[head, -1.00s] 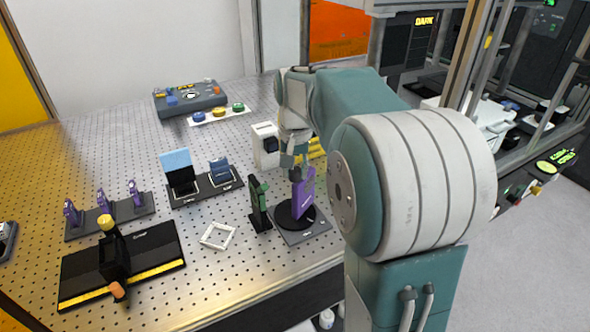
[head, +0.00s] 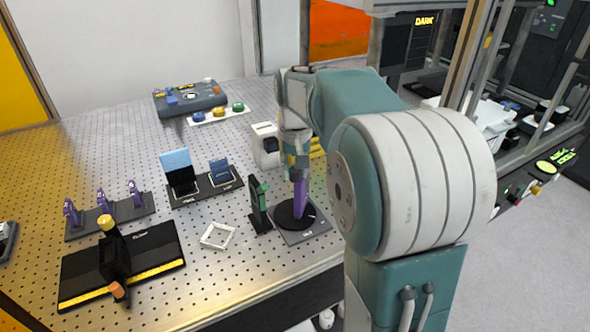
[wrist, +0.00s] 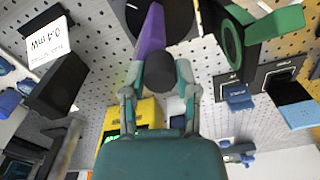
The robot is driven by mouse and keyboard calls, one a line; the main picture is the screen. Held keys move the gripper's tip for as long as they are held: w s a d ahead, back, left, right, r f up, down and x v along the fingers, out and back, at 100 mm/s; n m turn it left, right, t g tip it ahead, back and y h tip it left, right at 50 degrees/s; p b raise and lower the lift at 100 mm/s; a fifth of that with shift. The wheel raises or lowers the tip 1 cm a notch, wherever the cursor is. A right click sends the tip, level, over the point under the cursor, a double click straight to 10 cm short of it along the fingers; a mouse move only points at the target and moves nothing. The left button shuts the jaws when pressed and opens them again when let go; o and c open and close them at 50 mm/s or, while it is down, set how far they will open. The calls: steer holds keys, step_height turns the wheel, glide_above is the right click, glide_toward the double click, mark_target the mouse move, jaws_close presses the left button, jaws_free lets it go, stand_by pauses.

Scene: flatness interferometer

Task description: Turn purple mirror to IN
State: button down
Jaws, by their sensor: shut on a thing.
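The purple mirror (head: 301,203) stands upright on a round black turntable (head: 284,221) set on a grey base plate (head: 318,232). In the head view it shows as a narrow purple strip. In the wrist view the purple mirror (wrist: 151,35) rises from the black disc (wrist: 180,18), with a dark round knob (wrist: 160,72) at its near end. My gripper (head: 297,176) is above the mirror, pointing down. In the wrist view my gripper (wrist: 159,76) has its fingers shut on either side of the knob. The plate's lettering is too small to read.
A green-and-black mount (head: 259,205) stands close left of the turntable. A white box (head: 265,145) and yellow blocks (head: 317,148) are behind it. A white square frame (head: 218,235) lies farther left. Blue mirrors on a dark stand (head: 205,187) are at back left.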

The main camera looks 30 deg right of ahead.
steer(key=shift+c, duration=1.8)
jaws_free()
steer(key=shift+f, duration=0.2)
steer(key=shift+r, duration=0.1)
step_height(320, 180, up, 12)
steer(key=shift+w, duration=0.15)
steer(key=shift+a, duration=0.1)
